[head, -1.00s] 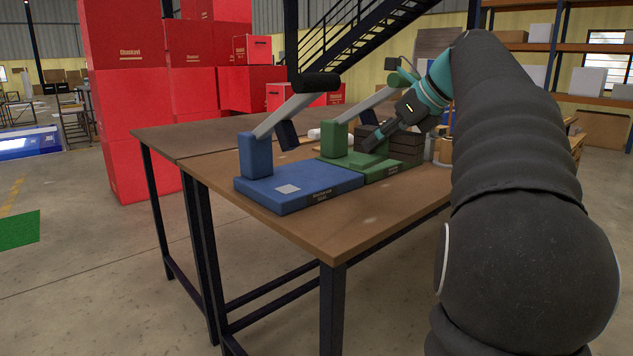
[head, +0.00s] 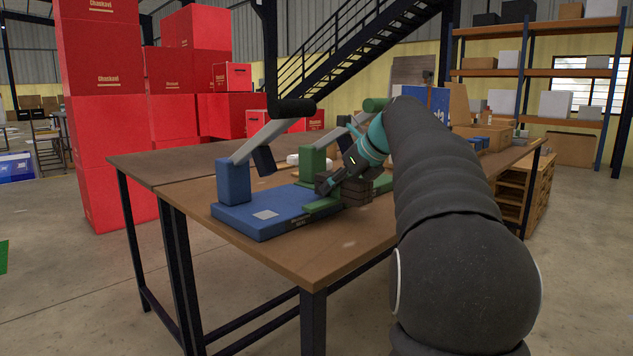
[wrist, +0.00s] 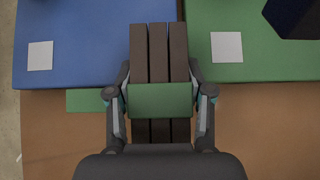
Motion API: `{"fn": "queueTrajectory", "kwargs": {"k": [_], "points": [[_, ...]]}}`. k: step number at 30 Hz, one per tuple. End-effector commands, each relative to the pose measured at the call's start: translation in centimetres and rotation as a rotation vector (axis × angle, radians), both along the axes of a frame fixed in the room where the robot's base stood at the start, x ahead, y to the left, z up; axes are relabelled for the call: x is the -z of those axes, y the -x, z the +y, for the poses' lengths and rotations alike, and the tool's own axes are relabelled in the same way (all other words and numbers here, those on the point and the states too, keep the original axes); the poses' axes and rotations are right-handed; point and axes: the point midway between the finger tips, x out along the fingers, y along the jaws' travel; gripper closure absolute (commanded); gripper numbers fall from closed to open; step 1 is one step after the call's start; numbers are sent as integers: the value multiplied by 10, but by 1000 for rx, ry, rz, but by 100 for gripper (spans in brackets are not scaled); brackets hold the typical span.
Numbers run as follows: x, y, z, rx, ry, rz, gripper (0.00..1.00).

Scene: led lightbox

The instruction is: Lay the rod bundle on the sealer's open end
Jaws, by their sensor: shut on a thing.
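The rod bundle (wrist: 151,55) is several dark brown bars with a green band around them. My gripper (wrist: 160,103) is shut on the bundle at its band, one finger on each side. In the wrist view its far end overlaps the boundary between the blue sealer (wrist: 90,45) and the green sealer (wrist: 245,65); contact cannot be told. In the head view the bundle (head: 357,193) is at the right of the blue sealer (head: 240,214) and in front of the green sealer (head: 312,160). My gripper (head: 326,184) partly hides it there.
Both sealers have raised lever arms; the blue one's lever (head: 262,140) stands left of my gripper. A brown table (head: 330,250) bears them, with bare surface in front. Red boxes (head: 105,120) are stacked behind at left. Shelves (head: 540,73) stand at the back right.

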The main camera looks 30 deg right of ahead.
Motion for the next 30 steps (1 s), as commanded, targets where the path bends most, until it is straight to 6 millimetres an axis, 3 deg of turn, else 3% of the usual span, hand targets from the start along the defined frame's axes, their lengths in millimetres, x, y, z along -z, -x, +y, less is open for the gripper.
{"fn": "queueTrajectory", "kwargs": {"k": [3, 11, 20, 30], "points": [[-2, -13, 5, -1, 2, -3, 100], [-2, -25, 9, -2, 1, -3, 100], [-2, -62, 23, -2, 1, -3, 100], [4, -60, 22, 1, 1, -3, 100]]}}
